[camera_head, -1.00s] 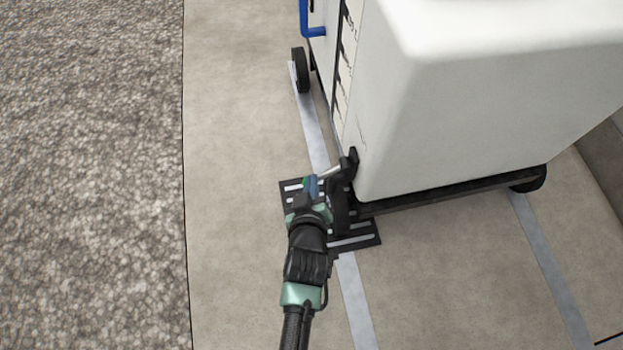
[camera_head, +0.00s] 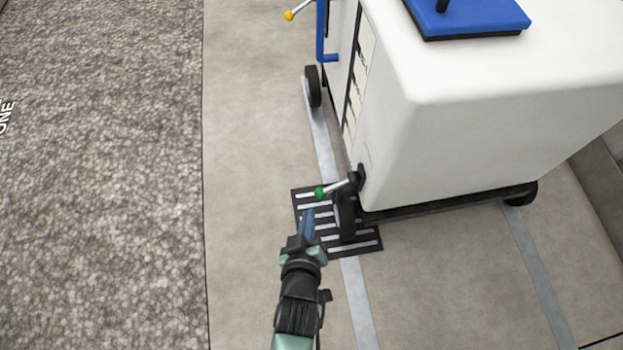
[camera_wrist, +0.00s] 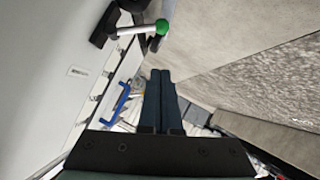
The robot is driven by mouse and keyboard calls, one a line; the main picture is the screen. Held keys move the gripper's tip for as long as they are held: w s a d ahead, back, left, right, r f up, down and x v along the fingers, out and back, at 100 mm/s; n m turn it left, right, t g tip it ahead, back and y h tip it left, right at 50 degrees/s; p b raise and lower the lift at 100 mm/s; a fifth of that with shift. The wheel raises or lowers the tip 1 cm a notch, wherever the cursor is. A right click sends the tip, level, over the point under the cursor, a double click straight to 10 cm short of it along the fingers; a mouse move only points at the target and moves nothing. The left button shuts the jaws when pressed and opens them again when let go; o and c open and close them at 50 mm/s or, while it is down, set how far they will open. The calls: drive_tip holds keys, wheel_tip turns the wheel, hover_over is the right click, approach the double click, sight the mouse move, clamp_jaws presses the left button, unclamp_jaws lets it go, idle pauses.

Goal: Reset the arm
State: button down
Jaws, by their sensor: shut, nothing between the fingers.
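My gripper (camera_head: 308,222) is in the lower middle of the head view, over the striped drain grate. In the wrist view its two dark fingers (camera_wrist: 160,85) lie side by side, shut with nothing between them. A lever with a green knob (camera_head: 320,192) sticks out from the lower corner of the white tote (camera_head: 480,140), just beyond the fingertips. In the wrist view the green knob (camera_wrist: 162,26) is above the fingertips with a visible gap. My arm runs down to the bottom edge of the head view.
The tote stands on a black wheeled frame (camera_head: 450,197). It has a blue handle (camera_head: 321,40), a blue lid (camera_head: 470,18) and a yellow-knobbed lever (camera_head: 290,15). The grate (camera_head: 368,245) lies under its near wheel. Bare floor (camera_head: 245,150) is free on the left, beside rough grey ground (camera_head: 100,180).

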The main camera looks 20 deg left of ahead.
drive_tip(key=shift+s+d+r, duration=0.15)
drive_tip(key=shift+s+r, duration=0.15)
drive_tip(key=shift+s, duration=0.35)
